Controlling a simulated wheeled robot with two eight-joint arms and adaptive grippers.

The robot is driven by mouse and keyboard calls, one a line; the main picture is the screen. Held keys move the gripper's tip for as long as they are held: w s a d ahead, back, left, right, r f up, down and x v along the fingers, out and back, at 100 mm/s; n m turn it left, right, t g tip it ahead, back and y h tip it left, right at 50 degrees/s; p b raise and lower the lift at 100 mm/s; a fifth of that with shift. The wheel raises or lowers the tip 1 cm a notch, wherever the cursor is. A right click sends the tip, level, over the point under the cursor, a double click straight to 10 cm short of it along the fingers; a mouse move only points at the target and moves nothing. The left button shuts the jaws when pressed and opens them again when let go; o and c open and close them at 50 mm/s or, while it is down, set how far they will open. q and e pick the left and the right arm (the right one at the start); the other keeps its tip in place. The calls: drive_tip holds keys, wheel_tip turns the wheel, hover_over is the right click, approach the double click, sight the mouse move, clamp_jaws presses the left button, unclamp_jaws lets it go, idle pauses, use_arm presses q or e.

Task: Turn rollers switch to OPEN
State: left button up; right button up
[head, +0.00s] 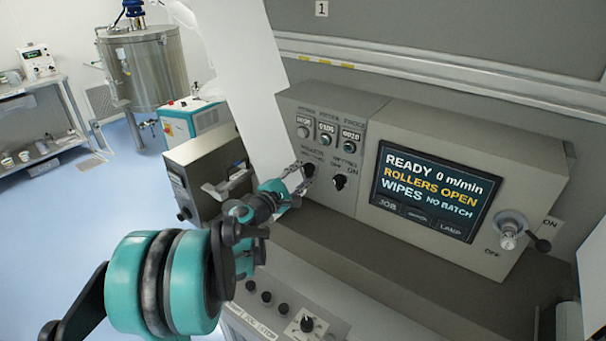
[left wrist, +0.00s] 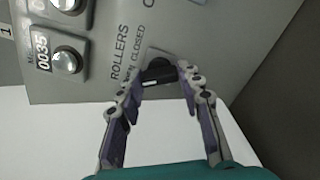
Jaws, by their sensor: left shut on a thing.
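The rollers switch is a small black knob (left wrist: 158,72) on the grey control panel, beside the printed words ROLLERS and CLOSED in the left wrist view. My left gripper (left wrist: 160,80) has its fingertips on both sides of this knob and is shut on it. In the head view the left gripper (head: 302,178) reaches the panel at the knob (head: 309,169), which its fingers partly cover. The screen (head: 428,190) reads READY 0 m/min, ROLLERS OPEN, WIPES, NO BATCH. My right gripper is not in view.
A second black knob (head: 339,182) sits just right of the rollers switch. Counter dials (head: 326,139) are above it. A lever switch (head: 509,232) marked ON and OFF is at the right. Lower buttons and a dial (head: 306,324) are below. A steel tank (head: 147,65) stands behind.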

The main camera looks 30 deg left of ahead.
use_arm(q)
drive_tip(key=o, duration=1.2)
drive_tip(key=shift+c, duration=0.2)
drive_tip(key=s, duration=1.2)
drive_tip(key=shift+a, duration=0.45)
